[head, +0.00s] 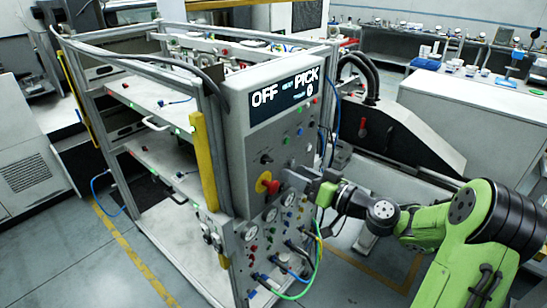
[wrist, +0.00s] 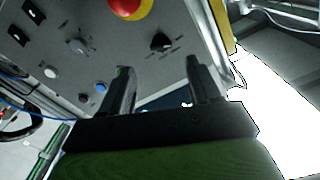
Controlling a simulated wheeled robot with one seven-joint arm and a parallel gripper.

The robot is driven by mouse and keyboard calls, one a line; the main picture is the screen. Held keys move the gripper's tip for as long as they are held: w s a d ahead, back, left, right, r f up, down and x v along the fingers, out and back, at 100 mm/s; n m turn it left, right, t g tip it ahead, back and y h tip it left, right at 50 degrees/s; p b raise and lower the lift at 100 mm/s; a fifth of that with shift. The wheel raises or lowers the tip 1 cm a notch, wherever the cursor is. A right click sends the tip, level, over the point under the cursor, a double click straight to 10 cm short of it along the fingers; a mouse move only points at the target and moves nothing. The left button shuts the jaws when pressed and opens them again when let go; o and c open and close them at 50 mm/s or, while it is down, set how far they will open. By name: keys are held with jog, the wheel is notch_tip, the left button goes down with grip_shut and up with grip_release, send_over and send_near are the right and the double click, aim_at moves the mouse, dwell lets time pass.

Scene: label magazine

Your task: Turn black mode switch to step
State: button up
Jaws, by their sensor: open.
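The black mode switch (head: 266,159) is a small rotary knob on the grey control panel (head: 240,150), above the red and yellow stop button. A black knob with small markings around it also shows in the wrist view (wrist: 161,42), ahead of the gap between my fingers. My gripper (head: 297,180) is in front of the panel, to the right of and lower than the switch. In the wrist view my gripper (wrist: 158,68) has its two dark fingers apart with nothing between them. The fingers appear clear of the knob. The switch's exact pointer direction is too small to read.
The red and yellow stop button (head: 268,184) sits just below the switch. The display (head: 284,94) reads OFF and PICK. Small coloured buttons (head: 293,135) sit right of the switch. Gauges and hoses (head: 300,265) crowd the panel's lower part. A yellow post (head: 203,160) stands left.

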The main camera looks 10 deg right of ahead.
aim_at(270, 161)
jog(key=p+x, duration=0.2)
jog(key=x, duration=0.5)
jog(key=shift+w+a+r, duration=0.1)
jog(key=shift+a, duration=0.1)
jog(key=shift+w+a, duration=0.15)
jog(key=shift+w, duration=0.15)
jog(key=shift+s, duration=0.1)
jog(key=c, duration=1)
jog(key=shift+c, duration=0.2)
